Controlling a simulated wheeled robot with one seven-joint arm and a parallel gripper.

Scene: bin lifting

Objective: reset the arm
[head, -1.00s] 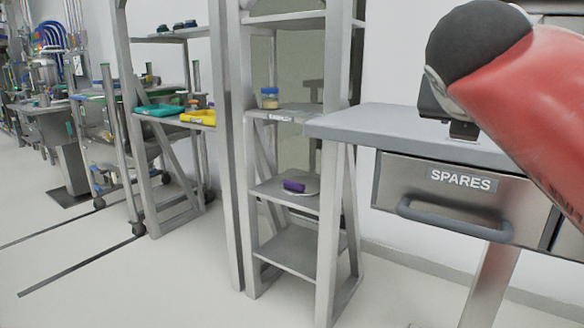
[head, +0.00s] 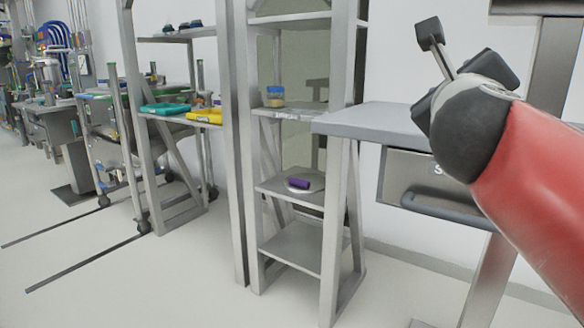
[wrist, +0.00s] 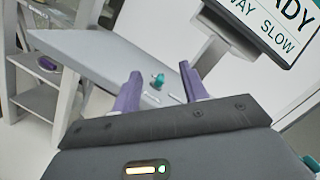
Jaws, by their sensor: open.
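My red arm reaches in from the right edge of the head view, with its dark wrist end raised above the grey bench (head: 375,120). My gripper (wrist: 160,72) shows in the wrist view with its two purple fingers spread apart. Nothing is between the fingers. Behind them lie the bench top and, on it, a small teal object (wrist: 158,80) with pale pieces beside it. In the head view my arm hides part of the drawer front under the bench and most of its label.
A grey shelf rack left of the bench holds a blue-lidded jar (head: 275,97) and, lower, a purple object (head: 300,183) on a pale disc. Farther left are a teal tray (head: 163,109) and a yellow tray (head: 205,116). A sign (wrist: 280,25) stands behind the bench. Floor at left is open.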

